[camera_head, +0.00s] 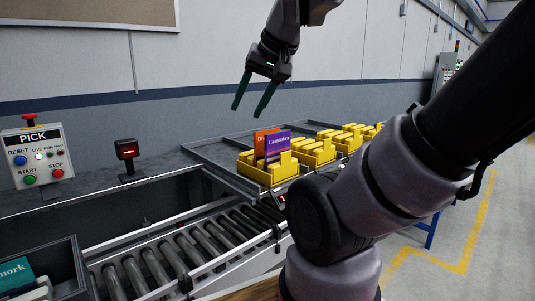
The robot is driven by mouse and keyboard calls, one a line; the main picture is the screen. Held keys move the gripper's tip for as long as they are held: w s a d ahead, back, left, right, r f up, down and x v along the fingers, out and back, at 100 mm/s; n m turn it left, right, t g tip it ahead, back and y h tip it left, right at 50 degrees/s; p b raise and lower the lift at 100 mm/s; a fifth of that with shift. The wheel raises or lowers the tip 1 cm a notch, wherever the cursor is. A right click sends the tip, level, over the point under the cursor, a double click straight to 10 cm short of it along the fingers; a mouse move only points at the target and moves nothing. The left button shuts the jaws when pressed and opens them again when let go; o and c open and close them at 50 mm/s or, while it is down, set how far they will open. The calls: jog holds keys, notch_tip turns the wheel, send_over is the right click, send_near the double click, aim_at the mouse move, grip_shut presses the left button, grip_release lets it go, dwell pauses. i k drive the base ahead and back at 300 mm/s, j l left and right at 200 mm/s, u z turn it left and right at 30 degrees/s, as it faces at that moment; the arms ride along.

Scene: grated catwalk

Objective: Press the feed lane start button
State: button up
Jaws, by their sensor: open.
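A grey control panel (37,152) marked PICK stands at the far left on the back ledge. Its green button (29,180), under the label START, is at the lower left of the panel. A blue button (20,160) marked RESET is above it, and a red button (57,173) marked STOP is to its right. A red mushroom knob (29,119) tops the panel. My gripper (248,111) is open and empty, its dark green fingers pointing down. It hangs in the upper middle, well to the right of the panel and touching nothing.
A roller conveyor (180,258) runs below the ledge. A small scanner with a red light (127,152) stands between panel and gripper. Yellow bins (268,175) sit on a dark tray, the nearest holding orange and purple boxes (277,143). A dark crate (73,268) is at lower left.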

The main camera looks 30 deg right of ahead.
aim_at(29, 179)
jog(key=z, duration=0.6)
jog(key=i+l+u, duration=0.1)
jog(key=i+l, duration=0.25)
jog(key=u, duration=1.6)
